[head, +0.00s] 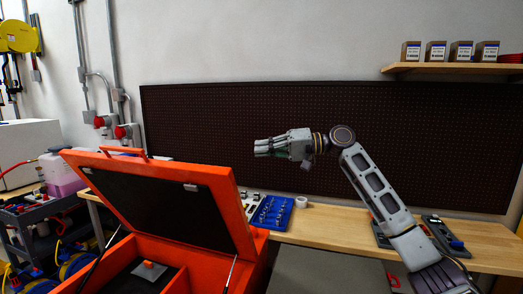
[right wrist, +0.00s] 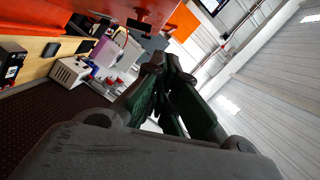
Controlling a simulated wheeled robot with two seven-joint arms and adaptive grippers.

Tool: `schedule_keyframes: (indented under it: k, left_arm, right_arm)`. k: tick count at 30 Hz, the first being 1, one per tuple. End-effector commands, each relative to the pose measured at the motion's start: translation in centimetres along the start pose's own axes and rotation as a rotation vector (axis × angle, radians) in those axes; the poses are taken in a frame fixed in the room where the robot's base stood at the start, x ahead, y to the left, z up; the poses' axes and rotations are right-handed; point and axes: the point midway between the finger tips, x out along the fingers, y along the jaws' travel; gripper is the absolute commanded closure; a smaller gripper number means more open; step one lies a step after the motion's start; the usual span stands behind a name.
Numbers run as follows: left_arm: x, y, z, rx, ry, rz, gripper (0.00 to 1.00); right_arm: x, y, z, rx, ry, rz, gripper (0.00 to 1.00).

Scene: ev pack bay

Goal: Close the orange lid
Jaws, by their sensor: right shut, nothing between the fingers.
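The orange lid (head: 215,187) stands open, tilted up, on the orange box (head: 260,243) in the lower left of the head view. Its dark inner panel faces me, and a handle shows on its top edge. Thin struts run from the box to the lid. My right gripper (head: 262,148) is shut and empty. In the picture it shows above and right of the lid's top edge, apart from it, pointing left. In the right wrist view its fingers (right wrist: 170,75) are together, and an orange surface shows at the top. My left gripper is not in view.
A wooden bench (head: 335,224) runs behind the box, with a blue tool tray (head: 271,212) and a white roll on it. A dark pegboard (head: 250,110) covers the wall. A cart (head: 45,210) stands at left. A shelf (head: 450,68) with small boxes hangs upper right.

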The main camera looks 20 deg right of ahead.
Motion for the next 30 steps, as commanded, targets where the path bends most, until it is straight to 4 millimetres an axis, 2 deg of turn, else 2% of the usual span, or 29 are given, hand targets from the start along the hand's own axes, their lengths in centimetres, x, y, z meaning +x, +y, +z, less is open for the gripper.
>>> schedule_keyframes:
  k: [8, 20, 30]
  left_arm:
    - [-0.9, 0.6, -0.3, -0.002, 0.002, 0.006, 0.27]
    - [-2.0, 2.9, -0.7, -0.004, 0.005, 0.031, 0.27]
    - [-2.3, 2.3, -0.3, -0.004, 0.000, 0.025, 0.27]
  right_arm:
    - [3.5, -0.2, 0.0, -0.001, -0.002, 0.000, 1.00]
    - [8.4, -0.1, 0.0, -0.001, -0.001, 0.001, 1.00]
    - [9.0, 0.0, 2.4, 0.000, -0.002, 0.002, 1.00]
